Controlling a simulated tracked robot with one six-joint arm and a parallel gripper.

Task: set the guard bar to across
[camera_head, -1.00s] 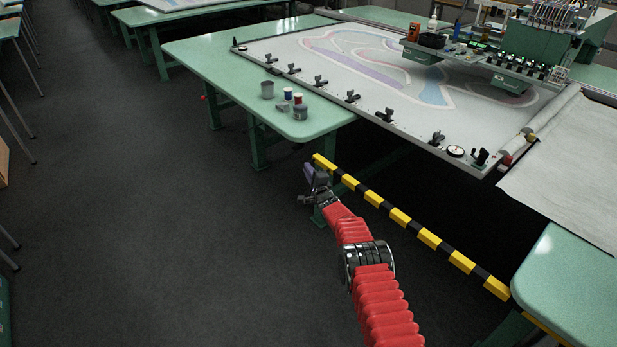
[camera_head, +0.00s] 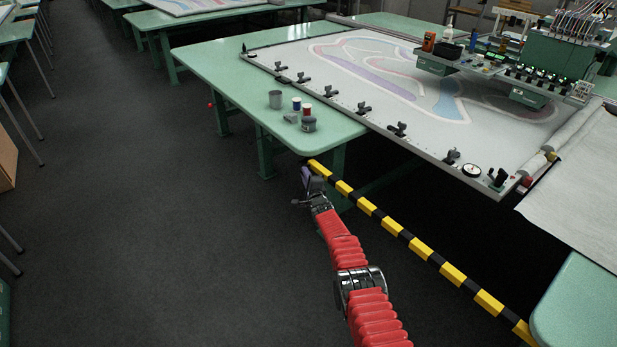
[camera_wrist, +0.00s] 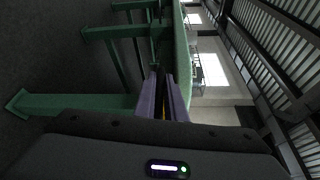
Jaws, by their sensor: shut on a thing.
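The guard bar (camera_head: 421,249), striped yellow and black, runs diagonally across the gap between the far green table and the near right green table. Its far end is by the near corner of the far table, and its other end reaches the near right table. My gripper (camera_head: 306,176) is at the bar's far end, its jaws shut on it. In the wrist view my gripper's two purple-grey fingers (camera_wrist: 164,92) are close together with a sliver of yellow between them. The exact grip point is mostly hidden.
The near right table (camera_head: 580,305) stands beside the bar. Dark open floor (camera_head: 150,230) lies to the left.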

